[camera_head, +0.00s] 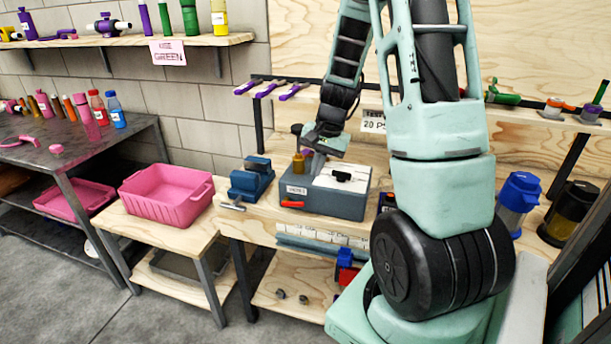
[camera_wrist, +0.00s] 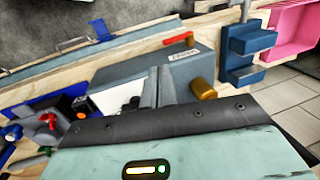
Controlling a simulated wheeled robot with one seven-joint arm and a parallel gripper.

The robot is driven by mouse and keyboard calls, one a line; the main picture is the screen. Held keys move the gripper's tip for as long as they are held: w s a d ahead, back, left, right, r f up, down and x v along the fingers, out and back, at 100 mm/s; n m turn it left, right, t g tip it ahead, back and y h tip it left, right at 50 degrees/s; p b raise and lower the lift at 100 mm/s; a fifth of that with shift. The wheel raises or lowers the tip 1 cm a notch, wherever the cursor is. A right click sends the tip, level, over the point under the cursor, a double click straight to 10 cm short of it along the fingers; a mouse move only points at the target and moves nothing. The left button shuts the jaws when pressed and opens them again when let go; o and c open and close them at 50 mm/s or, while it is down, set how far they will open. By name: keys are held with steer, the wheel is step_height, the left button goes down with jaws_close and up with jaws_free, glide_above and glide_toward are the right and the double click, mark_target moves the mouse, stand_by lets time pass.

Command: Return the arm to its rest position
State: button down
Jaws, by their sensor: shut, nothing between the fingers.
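My arm comes down from the top of the head view, bent, with its large pale green links in front of the workbench. My gripper (camera_head: 318,160) hangs over the grey-blue test box (camera_head: 325,204) on the bench. In the wrist view my gripper (camera_wrist: 166,86) shows two grey fingers together, with nothing between them, in front of the same box (camera_wrist: 190,67). A brass cylinder (camera_head: 298,163) stands at the box's left rear; it also shows in the wrist view (camera_wrist: 203,89). I cannot tell whether the fingertips touch the box.
A blue vise (camera_head: 251,178) sits left of the box. A pink bin (camera_head: 167,193) stands on a lower table farther left. A rail with purple tools (camera_head: 294,91) runs behind my gripper. Blue-topped (camera_head: 517,195) and black (camera_head: 570,214) jars stand at the right.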

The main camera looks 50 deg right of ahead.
steer(key=shift+s+d+r, duration=0.15)
steer(key=shift+s+r, duration=0.1)
steer(key=shift+s, duration=0.05)
stand_by(0.5)
